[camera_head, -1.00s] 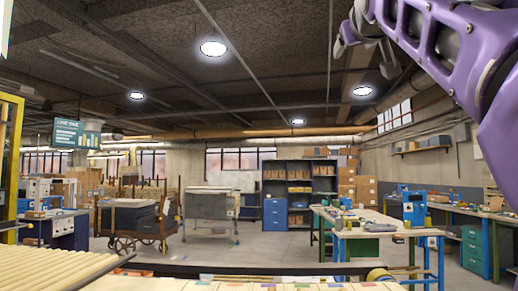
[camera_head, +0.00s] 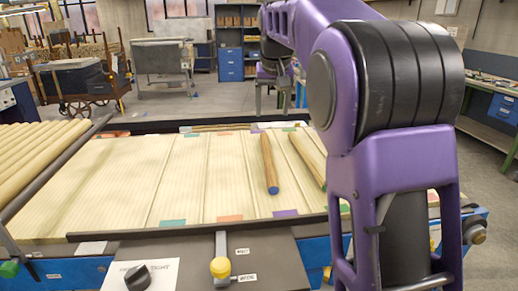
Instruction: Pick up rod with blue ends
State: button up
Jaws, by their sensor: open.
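A wooden rod with a blue near end (camera_head: 269,160) lies lengthwise on the pale slatted bed (camera_head: 110,190), right of its middle. Its far end shows no clear colour from here. A second wooden rod (camera_head: 308,155) lies to its right; my arm covers part of its near end, so its end colour is hard to tell. My gripper (camera_head: 273,106) points down beyond the far edge of the bed, apart from and above the rods. Its fingers are open with nothing between them.
Coloured tabs mark lanes along the bed's edges. A row of wooden rollers (camera_head: 35,155) adjoins at left. A control panel with a black knob (camera_head: 137,277) and a yellow-knobbed lever (camera_head: 220,266) is in front. A cart (camera_head: 80,80) stands behind; the bed's left part is clear.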

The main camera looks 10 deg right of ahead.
aim_at(269, 156)
jog(key=shift+g, duration=0.3)
jog(key=b+x, duration=0.1)
jog(key=x, duration=0.5)
jog(key=b+x, duration=0.1)
jog(key=x, duration=0.5)
jog(key=s+b+x, duration=0.1)
jog(key=x, duration=0.5)
jog(key=shift+w+a+f, duration=0.15)
jog(key=shift+a+f, duration=0.15)
jog(key=shift+f, duration=0.15)
grip_shut()
jog(key=shift+r, duration=0.1)
